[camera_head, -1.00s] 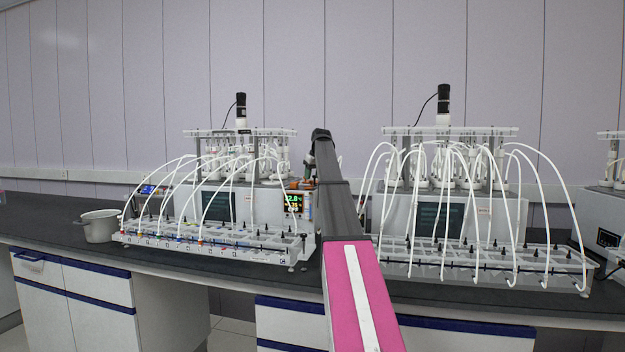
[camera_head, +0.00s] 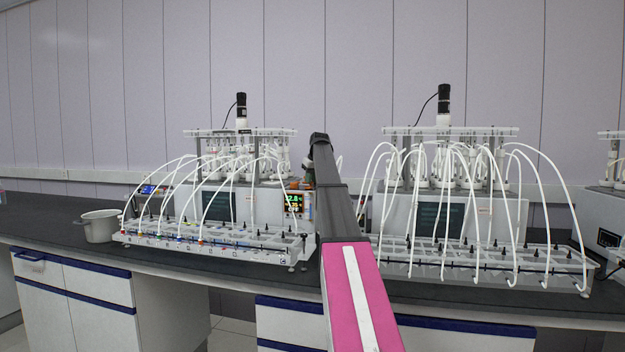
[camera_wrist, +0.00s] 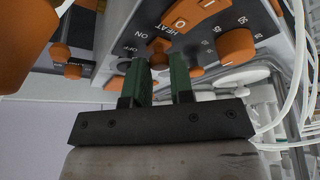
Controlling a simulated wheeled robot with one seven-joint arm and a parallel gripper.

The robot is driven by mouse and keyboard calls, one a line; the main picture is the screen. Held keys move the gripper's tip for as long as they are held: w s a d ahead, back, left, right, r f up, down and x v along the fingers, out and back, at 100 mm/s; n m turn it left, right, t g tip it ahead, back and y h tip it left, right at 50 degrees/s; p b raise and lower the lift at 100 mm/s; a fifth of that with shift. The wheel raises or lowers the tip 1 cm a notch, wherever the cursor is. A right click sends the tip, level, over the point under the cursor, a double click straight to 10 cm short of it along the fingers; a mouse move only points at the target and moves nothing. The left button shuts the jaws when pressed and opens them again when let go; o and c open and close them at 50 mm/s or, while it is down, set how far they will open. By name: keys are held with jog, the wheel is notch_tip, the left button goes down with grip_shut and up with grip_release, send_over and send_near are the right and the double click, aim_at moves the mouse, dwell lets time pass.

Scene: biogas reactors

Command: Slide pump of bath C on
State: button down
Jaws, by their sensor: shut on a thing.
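The left bath unit (camera_head: 215,205) has a small C mark on its front rack. Its control panel (camera_wrist: 200,45) has orange controls and shows in the wrist view with the words HEAT and ON. My gripper (camera_wrist: 161,70) has its green fingers on both sides of a small orange slider knob (camera_wrist: 159,46) beside an ON mark, and is shut on it. The knob's label is hard to read. In the head view, my arm hides most of the gripper and the panel's controls.
Another bath unit (camera_head: 440,215) with white looping tubes stands right of my arm. A white pot (camera_head: 100,228) stands at the left on the dark bench. White tubes (camera_wrist: 297,75) hang close right of the gripper.

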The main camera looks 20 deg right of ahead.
jog(key=shift+s+a, duration=0.15)
jog(key=shift+s, duration=0.1)
jog(key=c, duration=1)
grip_release()
jog(key=v, duration=1)
jog(key=shift+s+r, duration=0.1)
jog(key=shift+r, duration=0.3)
